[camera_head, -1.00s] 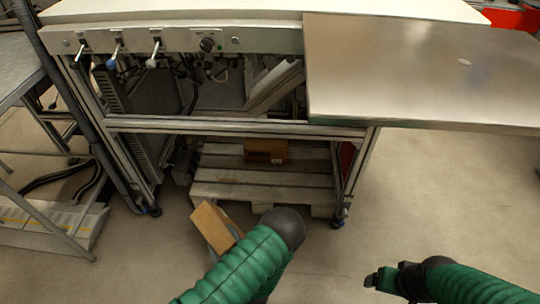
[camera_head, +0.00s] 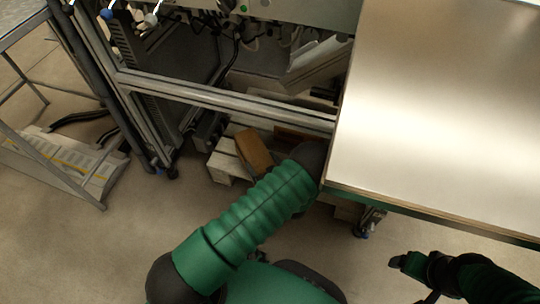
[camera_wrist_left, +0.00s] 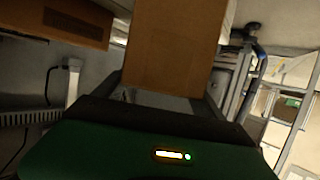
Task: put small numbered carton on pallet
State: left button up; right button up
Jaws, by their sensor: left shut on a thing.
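A small brown carton (camera_head: 253,150) shows beyond my left forearm in the head view, over the left part of the pallet. I cannot see a number on it, nor tell whether it touches the pallet. It fills the upper middle of the left wrist view (camera_wrist_left: 172,42), where my left gripper (camera_wrist_left: 165,95) is shut on it. In the head view that gripper is mostly hidden by my arm. The pale wooden pallet (camera_head: 222,165) lies on the floor under the bench, partly covered. My right gripper (camera_head: 405,264) is at the lower right, away from the carton; its jaws are unclear.
Another brown carton (camera_head: 292,136) sits on the pallet, partly hidden; it shows at top left in the wrist view (camera_wrist_left: 65,22). A bench crossbar (camera_head: 215,97) runs above the pallet. A metal tabletop (camera_head: 440,120) overhangs on the right. The floor in front is clear.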

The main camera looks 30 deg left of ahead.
pick_arm(q)
jog(key=w, duration=0.2)
jog(key=w+a+b, duration=0.2)
jog(key=w, duration=0.1)
jog(key=shift+w+a+f, duration=0.25)
jog(key=shift+w+f, duration=0.05)
jog(key=shift+f, duration=0.05)
jog(key=f+b, duration=0.1)
jog(key=b, duration=0.1)
jog(key=f+b, duration=0.2)
jog(key=shift+w+a, duration=0.1)
jog(key=shift+w, duration=0.1)
jog(key=shift+f, duration=0.45)
jog(key=shift+r, duration=0.3)
jog(key=o, duration=2)
pick_arm(e)
jog(key=s+x, duration=0.1)
jog(key=x, duration=0.6)
jog(key=shift+s+f, duration=0.3)
jog(key=shift+s, duration=0.05)
